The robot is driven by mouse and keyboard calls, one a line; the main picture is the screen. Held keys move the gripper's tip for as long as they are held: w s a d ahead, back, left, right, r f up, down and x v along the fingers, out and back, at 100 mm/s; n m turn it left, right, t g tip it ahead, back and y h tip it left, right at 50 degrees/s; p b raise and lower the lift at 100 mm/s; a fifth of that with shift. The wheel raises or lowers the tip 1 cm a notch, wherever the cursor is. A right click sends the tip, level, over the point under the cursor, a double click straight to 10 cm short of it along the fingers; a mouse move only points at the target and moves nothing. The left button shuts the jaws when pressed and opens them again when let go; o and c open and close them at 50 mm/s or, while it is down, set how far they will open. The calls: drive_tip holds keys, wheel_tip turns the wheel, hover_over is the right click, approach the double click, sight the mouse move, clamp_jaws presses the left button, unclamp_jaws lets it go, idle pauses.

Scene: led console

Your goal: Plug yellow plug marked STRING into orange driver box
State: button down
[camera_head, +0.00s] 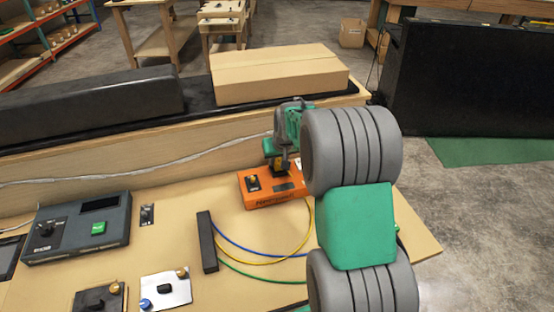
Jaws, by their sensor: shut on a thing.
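The orange driver box (262,202) sits on the wooden bench toward the right, with a black panel and a yellow knob on its top left. My gripper (283,168) is over the box's top right part, shut on a small yellow plug (279,170). The plug is mostly hidden by my gripper, and its marking cannot be read. I cannot tell whether the plug is in a socket or just above the box. A yellow cable (311,228) curves from beside the box to a black bar (207,241) on the bench.
Blue and green cables also leave the black bar. A grey console (78,228) with a green button stands at the left. Small switch plates (166,289) lie at the front. A cardboard box (278,77) and a black case (85,103) rest on the ledge behind.

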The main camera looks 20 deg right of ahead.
drive_tip(key=c, duration=1.1)
unclamp_jaws()
drive_tip(key=shift+o, duration=0.7)
drive_tip(key=o, duration=0.5)
drive_tip(key=shift+c, duration=0.2)
drive_tip(key=shift+r+p, duration=2)
drive_tip(key=shift+r, duration=1.5)
